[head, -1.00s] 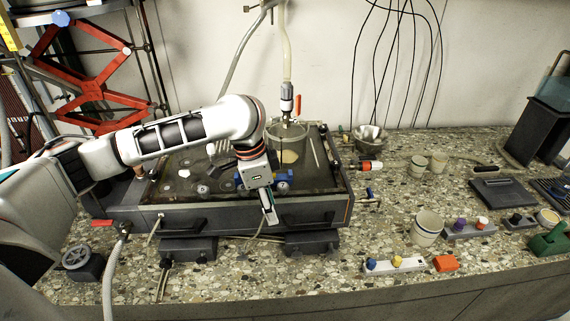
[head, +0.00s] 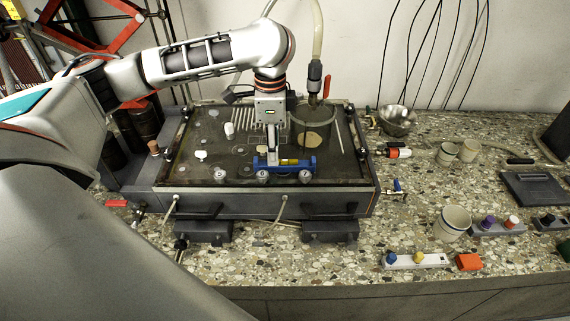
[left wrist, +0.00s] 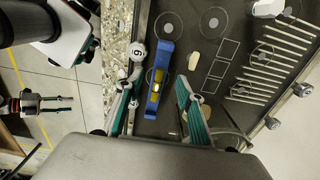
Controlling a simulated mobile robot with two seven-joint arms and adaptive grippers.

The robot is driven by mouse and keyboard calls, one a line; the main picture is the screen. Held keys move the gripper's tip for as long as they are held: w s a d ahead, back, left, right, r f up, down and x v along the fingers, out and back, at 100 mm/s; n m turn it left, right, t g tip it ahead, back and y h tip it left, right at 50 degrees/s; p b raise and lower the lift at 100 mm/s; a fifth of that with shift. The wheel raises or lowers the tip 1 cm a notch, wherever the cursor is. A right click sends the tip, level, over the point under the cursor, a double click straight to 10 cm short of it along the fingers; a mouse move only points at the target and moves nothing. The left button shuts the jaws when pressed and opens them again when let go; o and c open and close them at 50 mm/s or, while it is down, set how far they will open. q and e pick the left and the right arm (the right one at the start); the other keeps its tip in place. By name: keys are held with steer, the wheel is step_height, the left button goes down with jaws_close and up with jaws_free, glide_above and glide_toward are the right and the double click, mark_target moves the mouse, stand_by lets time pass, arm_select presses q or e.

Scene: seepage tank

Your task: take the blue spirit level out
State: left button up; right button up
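The blue spirit level (head: 300,165) with a yellow vial lies near the front edge of the dark seepage tank (head: 340,185). In the left wrist view the level (left wrist: 165,55) runs lengthwise between the two fingers. My left gripper (head: 266,148) points down at the level from above in the head view. Its fingers (left wrist: 160,105) are spread apart, one on each side of the level, with visible gaps. Whether the fingertips are down beside the level or still above it is hard to tell. My right gripper is not seen in the head view.
A clear cylinder (head: 312,128) under a hose stands at the tank's back right. A metal bowl (head: 397,120), white cups (head: 452,223) and a switch strip (head: 415,260) sit on the speckled counter at right.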

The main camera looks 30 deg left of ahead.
mark_target(285, 164)
arm_select(q)
steer(key=shift+d+f, duration=0.1)
steer(key=shift+f, duration=1.9)
jaws_close()
steer(key=shift+w+r, duration=0.1)
steer(key=shift+r, duration=0.1)
